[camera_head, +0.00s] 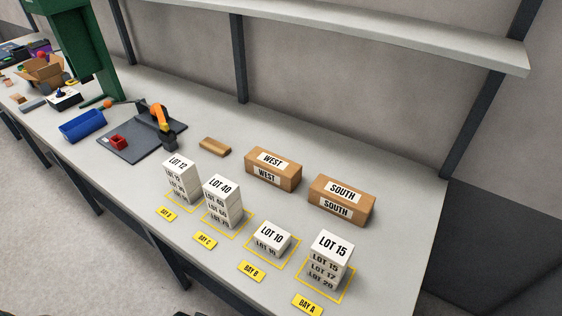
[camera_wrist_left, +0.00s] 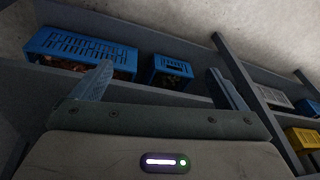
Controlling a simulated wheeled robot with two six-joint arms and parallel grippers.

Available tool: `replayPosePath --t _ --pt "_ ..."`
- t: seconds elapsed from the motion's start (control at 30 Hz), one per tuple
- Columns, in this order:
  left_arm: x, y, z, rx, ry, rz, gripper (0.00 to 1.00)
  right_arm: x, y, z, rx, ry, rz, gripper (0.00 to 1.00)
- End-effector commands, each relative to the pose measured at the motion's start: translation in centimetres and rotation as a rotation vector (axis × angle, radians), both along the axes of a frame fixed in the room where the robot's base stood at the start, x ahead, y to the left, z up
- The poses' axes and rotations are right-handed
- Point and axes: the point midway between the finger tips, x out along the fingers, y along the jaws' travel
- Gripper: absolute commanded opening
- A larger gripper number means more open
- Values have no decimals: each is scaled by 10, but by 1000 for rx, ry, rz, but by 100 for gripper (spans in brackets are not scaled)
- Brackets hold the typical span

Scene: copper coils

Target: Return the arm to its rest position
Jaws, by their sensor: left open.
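My left gripper (camera_wrist_left: 162,88) shows in the left wrist view with its two fingers wide apart and nothing between them. It is open and points toward shelving with crates. It does not show in the head view, where no arm is seen over the bench. My right gripper is in neither view.
The bench (camera_head: 375,165) holds white stacks labelled LOT 12 (camera_head: 179,163), LOT 40 (camera_head: 221,189), LOT 10 (camera_head: 270,237) and LOT 15 (camera_head: 331,246). Boxes WEST (camera_head: 273,170) and SOUTH (camera_head: 340,201) stand behind. Blue crates (camera_wrist_left: 80,48) and a yellow crate (camera_wrist_left: 303,138) sit on shelving.

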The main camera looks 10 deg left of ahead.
Motion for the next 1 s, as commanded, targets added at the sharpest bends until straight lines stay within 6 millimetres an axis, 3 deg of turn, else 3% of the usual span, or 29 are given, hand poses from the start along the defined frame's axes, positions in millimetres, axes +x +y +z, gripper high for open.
replayPosePath --t 0.03,0.2,0.37,0.5,0.73,0.8,1.0 --pt "-7 3 -29 0 19 4 94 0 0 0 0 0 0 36" --pt "-37 11 -113 -2 51 13 94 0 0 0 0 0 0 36" --pt "-81 16 -181 -4 83 21 94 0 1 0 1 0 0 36" --pt "-128 19 -228 -8 107 29 94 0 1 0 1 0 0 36" --pt "-191 20 -267 -11 136 35 94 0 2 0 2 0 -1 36" --pt "-200 20 -271 -11 139 36 94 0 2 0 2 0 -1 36" --pt "-200 20 -271 -11 139 36 94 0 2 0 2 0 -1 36"
